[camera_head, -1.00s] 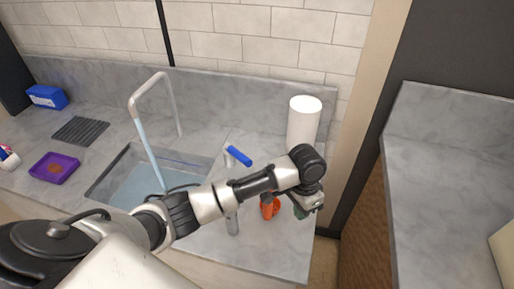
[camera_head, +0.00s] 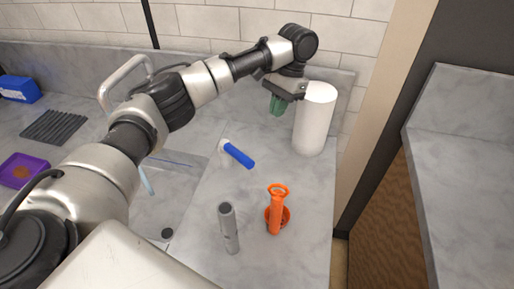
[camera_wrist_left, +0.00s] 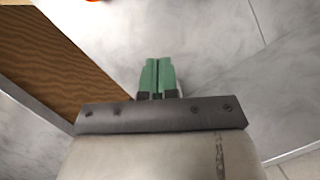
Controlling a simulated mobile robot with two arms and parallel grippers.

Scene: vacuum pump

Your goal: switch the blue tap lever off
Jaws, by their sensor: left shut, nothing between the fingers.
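The blue tap lever (camera_head: 238,155) sticks out from a pale tap body on the counter, pointing toward the lower right of the head view. The curved metal spout (camera_head: 125,80) stands over the sink (camera_head: 185,185), partly hidden by my left arm. A bluish water stream (camera_head: 147,182) shows below the arm. My left gripper (camera_head: 277,104) is behind the lever and to its right, up near the white cylinder, apart from the lever. Its green fingers are together and empty, as the left wrist view also shows (camera_wrist_left: 154,75). My right gripper is not in view.
A white cylinder (camera_head: 314,120) stands at the back right. An orange tool (camera_head: 277,210) and a grey cylinder (camera_head: 229,230) stand on the front counter. A purple tray (camera_head: 20,170), black rack (camera_head: 54,127) and blue box (camera_head: 18,89) are left. The counter right of the lever is clear.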

